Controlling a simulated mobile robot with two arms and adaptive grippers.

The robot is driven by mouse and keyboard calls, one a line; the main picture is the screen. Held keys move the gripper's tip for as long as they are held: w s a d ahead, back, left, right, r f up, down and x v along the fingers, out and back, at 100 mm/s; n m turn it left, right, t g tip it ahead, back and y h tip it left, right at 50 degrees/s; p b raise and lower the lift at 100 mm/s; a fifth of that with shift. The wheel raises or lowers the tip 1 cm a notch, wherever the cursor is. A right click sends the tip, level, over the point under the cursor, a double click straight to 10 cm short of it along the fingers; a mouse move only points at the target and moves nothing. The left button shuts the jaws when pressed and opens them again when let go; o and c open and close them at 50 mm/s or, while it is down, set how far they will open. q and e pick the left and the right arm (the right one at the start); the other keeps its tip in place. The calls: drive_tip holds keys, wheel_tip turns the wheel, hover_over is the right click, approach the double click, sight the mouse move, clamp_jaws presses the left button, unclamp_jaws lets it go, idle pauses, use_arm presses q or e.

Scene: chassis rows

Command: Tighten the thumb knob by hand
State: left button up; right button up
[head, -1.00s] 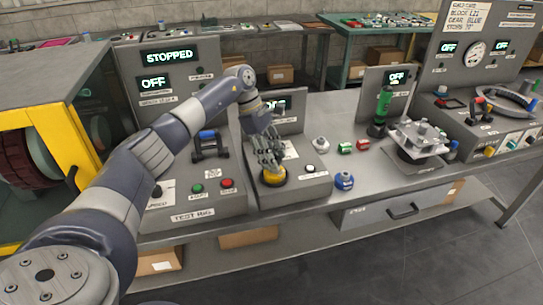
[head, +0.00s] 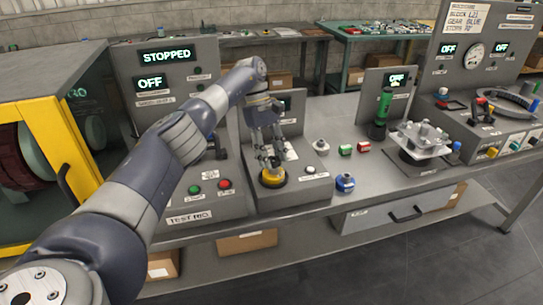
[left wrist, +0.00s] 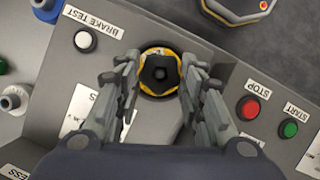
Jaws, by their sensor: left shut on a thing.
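The thumb knob (head: 272,180) is a round yellow knob on the front of the grey brake test box (head: 300,192). In the left wrist view the knob (left wrist: 160,73) has a scalloped yellow rim and a dark centre. My left gripper (head: 269,162) points down at it from above. In the left wrist view its fingers (left wrist: 160,62) lie on both sides of the knob and are shut on it. The fingers hide parts of the knob's sides. My right gripper is in no view.
A white brake test button (head: 310,170) sits right of the knob. Green start (head: 194,190) and red stop (head: 224,184) buttons sit to the left. A blue knob (head: 345,183) stands on the bench at right. The displays read STOPPED (head: 166,56) and OFF.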

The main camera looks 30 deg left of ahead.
sight(272, 158)
use_arm(q)
drive_tip(key=o, duration=1)
drive_tip(key=shift+o, duration=0.2)
wheel_tip(272, 158, up, 10)
